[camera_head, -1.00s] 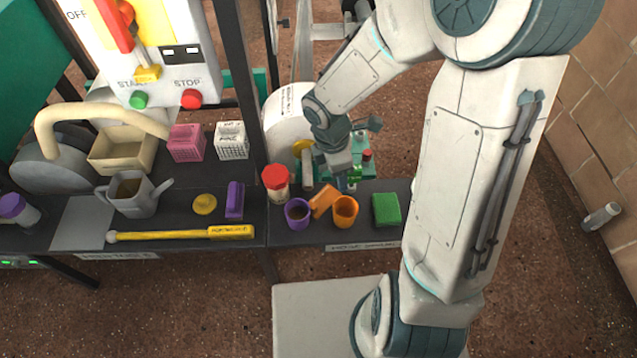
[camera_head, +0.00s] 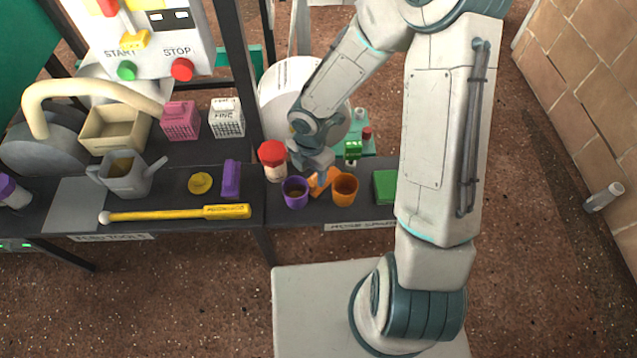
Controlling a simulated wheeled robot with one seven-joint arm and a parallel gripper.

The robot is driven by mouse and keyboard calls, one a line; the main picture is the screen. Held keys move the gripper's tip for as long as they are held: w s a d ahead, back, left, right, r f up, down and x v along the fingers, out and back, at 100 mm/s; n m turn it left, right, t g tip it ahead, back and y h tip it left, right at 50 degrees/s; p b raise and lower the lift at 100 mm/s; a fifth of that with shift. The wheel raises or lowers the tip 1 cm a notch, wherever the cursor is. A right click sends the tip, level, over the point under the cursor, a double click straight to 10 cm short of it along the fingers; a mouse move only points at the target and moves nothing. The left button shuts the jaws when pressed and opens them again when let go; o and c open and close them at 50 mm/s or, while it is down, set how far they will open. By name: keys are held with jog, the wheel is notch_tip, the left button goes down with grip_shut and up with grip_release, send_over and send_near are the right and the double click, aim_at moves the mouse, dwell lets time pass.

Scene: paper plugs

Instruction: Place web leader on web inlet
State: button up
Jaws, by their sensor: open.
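My gripper (camera_head: 316,172) is open, pointing down over the dark bench between the purple cup and the orange cup. It is just above or at a small orange piece (camera_head: 327,187), whose upper part it hides. I cannot tell whether they touch. No part is clearly recognisable as the web leader or the web inlet. A large white roll (camera_head: 278,88) with small print stands behind the bench, partly hidden by my arm.
A purple cup (camera_head: 295,192) and an orange cup (camera_head: 344,190) stand close beside my gripper. A red-capped jar (camera_head: 273,161) is to the left, a green block (camera_head: 385,187) to the right.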

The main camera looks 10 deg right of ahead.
aim_at(312, 181)
jog(key=shift+f+b, duration=1.8)
jog(key=shift+f, duration=0.9)
jog(key=shift+r, duration=0.1)
jog(key=c, duration=1.1)
jog(key=shift+c, duration=0.2)
jog(key=shift+r, duration=0.15)
